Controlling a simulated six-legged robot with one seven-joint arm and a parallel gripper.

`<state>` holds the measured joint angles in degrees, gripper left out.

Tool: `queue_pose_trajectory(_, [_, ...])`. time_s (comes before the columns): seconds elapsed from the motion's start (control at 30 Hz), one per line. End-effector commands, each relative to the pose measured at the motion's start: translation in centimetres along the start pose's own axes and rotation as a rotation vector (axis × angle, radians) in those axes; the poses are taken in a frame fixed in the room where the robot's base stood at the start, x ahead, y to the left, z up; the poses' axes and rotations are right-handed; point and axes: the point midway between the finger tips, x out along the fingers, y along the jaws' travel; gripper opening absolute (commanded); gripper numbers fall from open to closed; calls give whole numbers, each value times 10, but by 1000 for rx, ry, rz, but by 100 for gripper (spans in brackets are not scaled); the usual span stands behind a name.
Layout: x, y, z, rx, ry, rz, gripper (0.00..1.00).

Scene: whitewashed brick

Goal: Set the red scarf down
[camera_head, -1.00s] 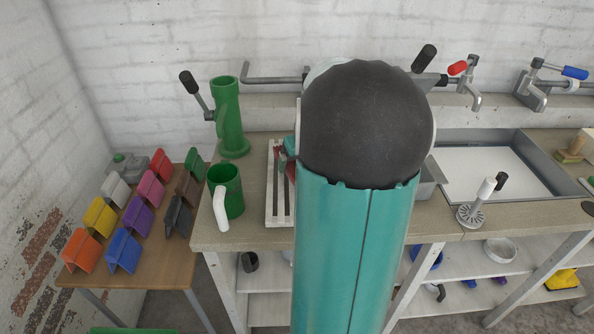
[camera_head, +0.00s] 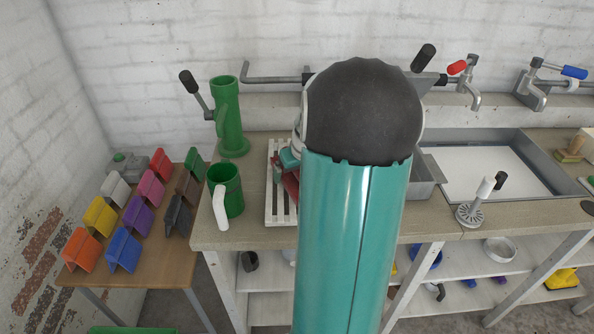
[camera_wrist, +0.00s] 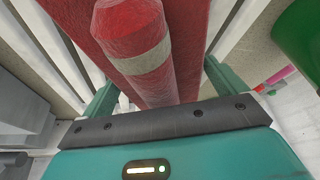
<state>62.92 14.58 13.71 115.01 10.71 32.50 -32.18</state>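The red scarf (camera_wrist: 185,50) is a thick red roll with a pale band, and it fills the upper middle of the wrist view. In the head view part of the scarf (camera_head: 290,187) shows over the slatted white rack (camera_head: 272,215), left of my arm. My gripper (camera_wrist: 160,88) has one teal finger on each side of the scarf and appears shut on it. My gripper also shows in the head view (camera_head: 288,160), mostly hidden by my arm. Whether the scarf touches the slats cannot be told.
A green mug (camera_head: 228,190) with a white handle stands close left of the rack. A green pump-like stand (camera_head: 229,118) is behind it. A grey metal sink (camera_head: 500,165) is to the right. A side table (camera_head: 150,262) at the left holds coloured folded pieces.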

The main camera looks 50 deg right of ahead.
Motion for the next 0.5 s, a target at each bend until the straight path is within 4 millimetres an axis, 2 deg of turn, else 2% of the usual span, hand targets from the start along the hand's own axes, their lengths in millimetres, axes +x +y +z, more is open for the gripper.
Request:
queue_pose_trajectory(0.27, [-2,2,0,2,0,1,100])
queue_pose_trajectory(0.37, [-14,2,-1,1,2,4,100])
queue_pose_trajectory(0.5, [-40,1,-2,0,3,3,100])
